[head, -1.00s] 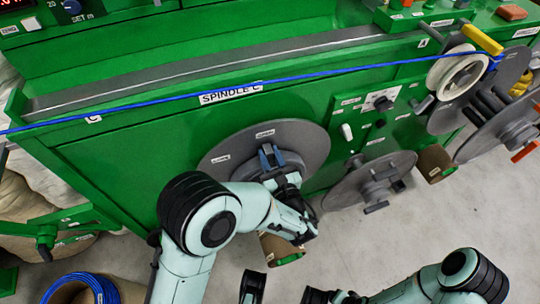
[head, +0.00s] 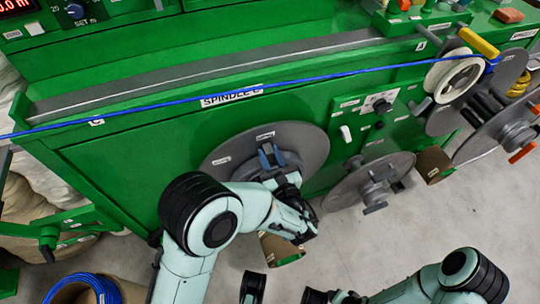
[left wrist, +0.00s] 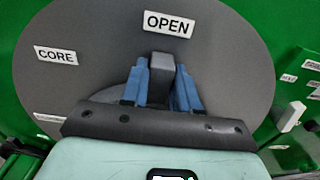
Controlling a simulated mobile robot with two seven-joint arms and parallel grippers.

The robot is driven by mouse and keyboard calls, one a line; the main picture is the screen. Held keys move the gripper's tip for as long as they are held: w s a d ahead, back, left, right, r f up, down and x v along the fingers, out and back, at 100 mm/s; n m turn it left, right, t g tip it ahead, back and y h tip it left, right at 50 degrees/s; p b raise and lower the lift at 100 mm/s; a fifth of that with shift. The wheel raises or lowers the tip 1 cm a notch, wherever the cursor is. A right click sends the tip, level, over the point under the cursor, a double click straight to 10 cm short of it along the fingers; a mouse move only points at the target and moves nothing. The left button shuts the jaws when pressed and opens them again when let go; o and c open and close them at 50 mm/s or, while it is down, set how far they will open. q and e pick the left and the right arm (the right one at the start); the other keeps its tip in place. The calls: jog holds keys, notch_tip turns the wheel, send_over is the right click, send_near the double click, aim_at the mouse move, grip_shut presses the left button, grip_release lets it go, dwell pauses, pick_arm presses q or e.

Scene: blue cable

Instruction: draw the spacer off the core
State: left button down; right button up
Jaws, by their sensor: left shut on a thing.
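A large grey disc (head: 310,146) sits on the green front of the machine, under the "SPINDLE C" label. In the left wrist view the disc (left wrist: 100,85) carries labels "CORE" and "OPEN". My left gripper (left wrist: 162,82) has blue fingers shut on a grey block (left wrist: 161,60) that stands out from the disc. I cannot tell whether this block is part of the spacer. The left gripper also shows in the head view (head: 270,157). A brown tube (head: 282,250) shows below my left wrist, partly hidden. My right arm is at the lower right, with its fingers unclear.
A blue cable (head: 160,100) runs across the machine front to a white pulley (head: 456,79) at the right. A smaller grey disc (head: 350,185) stands right of the large one. Blue cable coils (head: 90,284) lie at lower left. Bare floor (head: 430,220) shows at right.

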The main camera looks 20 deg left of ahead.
pick_arm(q)
jog(key=shift+v, duration=1.1)
dwell(1.0)
jog(key=shift+p+v, duration=0.45)
jog(key=shift+v, duration=0.75)
jog(key=p+v, duration=0.1)
jog(key=v, duration=1.8)
dwell(0.6)
jog(key=shift+r, duration=0.1)
